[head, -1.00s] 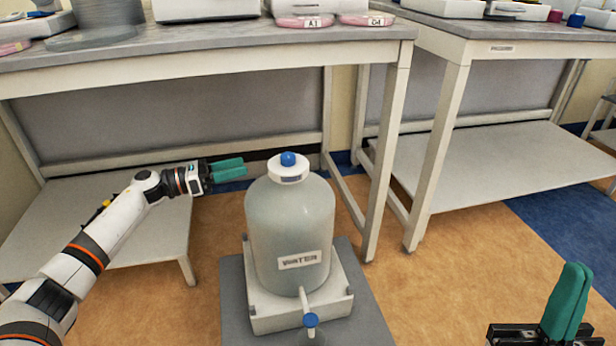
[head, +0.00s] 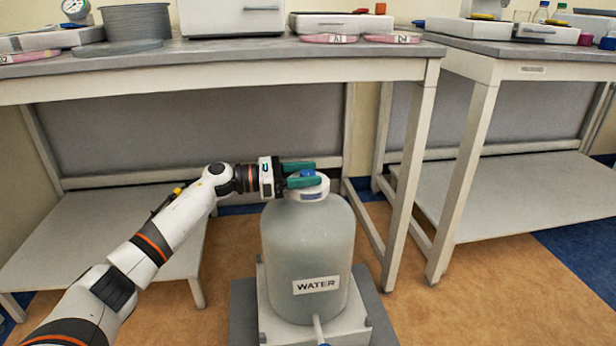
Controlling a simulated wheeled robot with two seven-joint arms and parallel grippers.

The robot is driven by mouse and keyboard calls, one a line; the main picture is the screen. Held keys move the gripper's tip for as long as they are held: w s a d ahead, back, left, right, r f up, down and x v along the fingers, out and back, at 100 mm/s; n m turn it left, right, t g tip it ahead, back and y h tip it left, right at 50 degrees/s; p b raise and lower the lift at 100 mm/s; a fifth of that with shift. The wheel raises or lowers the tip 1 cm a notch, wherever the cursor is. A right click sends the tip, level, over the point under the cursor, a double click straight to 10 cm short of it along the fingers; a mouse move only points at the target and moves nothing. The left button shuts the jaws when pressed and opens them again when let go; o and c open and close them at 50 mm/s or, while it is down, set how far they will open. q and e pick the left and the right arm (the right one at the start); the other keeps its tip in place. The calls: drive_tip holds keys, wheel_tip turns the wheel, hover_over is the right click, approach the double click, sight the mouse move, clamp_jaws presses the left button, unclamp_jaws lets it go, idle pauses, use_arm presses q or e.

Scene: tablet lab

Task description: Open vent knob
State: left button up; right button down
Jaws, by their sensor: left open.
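The vent knob (head: 307,173) is a small blue knob on the white cap (head: 314,190) of a large grey water carboy (head: 308,245). The carboy stands upright and carries a label reading WATER. My left gripper (head: 302,174) reaches in from the left at cap height. Its green fingers are open, one on the far side and one on the near side of the knob. The near finger hides part of the knob and cap. I cannot tell whether the fingers touch the knob. My right gripper is out of view.
The carboy sits on a white stand (head: 358,318) over a grey base, with a spigot (head: 318,328) at the front. A lab bench (head: 220,90) stands close behind, with a low shelf (head: 100,235) at left. A second bench (head: 500,62) stands right. Orange floor between is clear.

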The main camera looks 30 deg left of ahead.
use_arm(q)
drive_tip(key=shift+w+d, duration=0.2)
drive_tip(key=shift+d, duration=0.05)
drive_tip(key=c, duration=1)
